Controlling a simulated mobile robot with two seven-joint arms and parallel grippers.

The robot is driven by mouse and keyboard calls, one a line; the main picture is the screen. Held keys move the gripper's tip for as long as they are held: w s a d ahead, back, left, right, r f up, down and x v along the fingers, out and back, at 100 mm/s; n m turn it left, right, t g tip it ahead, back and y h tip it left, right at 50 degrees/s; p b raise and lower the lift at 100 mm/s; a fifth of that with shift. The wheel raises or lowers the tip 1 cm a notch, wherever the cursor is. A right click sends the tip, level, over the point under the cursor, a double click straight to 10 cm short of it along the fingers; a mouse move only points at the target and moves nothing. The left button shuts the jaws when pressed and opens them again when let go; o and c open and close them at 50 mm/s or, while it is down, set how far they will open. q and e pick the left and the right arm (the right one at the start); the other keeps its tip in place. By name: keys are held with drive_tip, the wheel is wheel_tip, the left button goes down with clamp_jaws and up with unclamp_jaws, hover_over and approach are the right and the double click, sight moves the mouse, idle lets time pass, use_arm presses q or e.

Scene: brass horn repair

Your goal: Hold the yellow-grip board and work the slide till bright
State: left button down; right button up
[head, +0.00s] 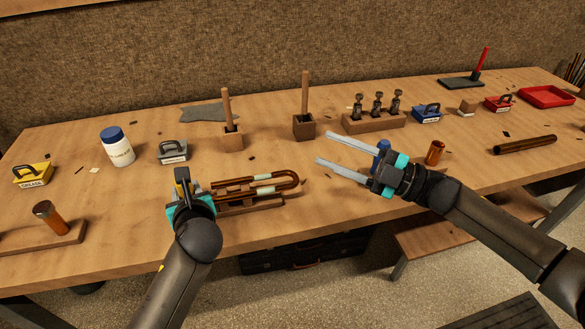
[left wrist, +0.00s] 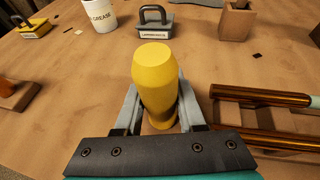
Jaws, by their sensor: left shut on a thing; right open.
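The yellow grip (left wrist: 157,85) stands upright between my left gripper's fingers in the left wrist view. My left gripper (head: 183,182) is shut on it, low over the table just left of the slide. The grip's lower end and any board under it are hidden. The slide (head: 288,178) is a brown-orange U-shaped tube with pale green bands, lying on a wooden cradle (head: 250,204); its straight tubes (left wrist: 275,96) show right of the grip in the left wrist view. My right gripper (head: 324,149) is open and empty, above the table right of the slide's bend.
A yellow block with handle (head: 32,175), white jar (head: 117,149) and grey handled block (head: 173,152) stand at left. Two wooden holders (head: 232,139) (head: 303,127) stand behind the slide.

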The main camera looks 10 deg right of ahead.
drive_tip(key=s+a+r+g+y, duration=0.15)
drive_tip(key=s+a+y, duration=0.3)
drive_tip(key=a, duration=0.45)
drive_tip(key=m+t+h, duration=0.3)
drive_tip(key=t+h, duration=0.6)
drive_tip(key=h, duration=1.1)
approach(294, 173)
drive_tip(key=w+r, duration=0.1)
drive_tip(key=w+d+r, duration=0.1)
drive_tip(key=w+r, duration=0.1)
drive_tip(key=w+d+r, duration=0.1)
drive_tip(key=shift+w+d+r, duration=0.25)
drive_tip(key=shift+w, duration=0.05)
drive_tip(key=shift+n+g+h, duration=0.3)
drive_tip(key=shift+g+h, duration=0.05)
drive_tip(key=shift+h, duration=0.3)
drive_tip(key=s+a+f, duration=0.1)
drive_tip(key=s+f, duration=0.1)
drive_tip(key=s+a+f, duration=0.1)
drive_tip(key=s+f, duration=0.1)
drive_tip(key=shift+s+a+f, duration=0.1)
drive_tip(key=shift+a, duration=0.2)
drive_tip(key=shift+s+a+f, duration=0.1)
drive_tip(key=shift+a+f, duration=0.05)
drive_tip(key=w, duration=1.1)
drive_tip(key=shift+w+a, duration=0.1)
drive_tip(key=shift+w, duration=0.3)
drive_tip(key=shift+c, duration=0.3)
clamp_jaws()
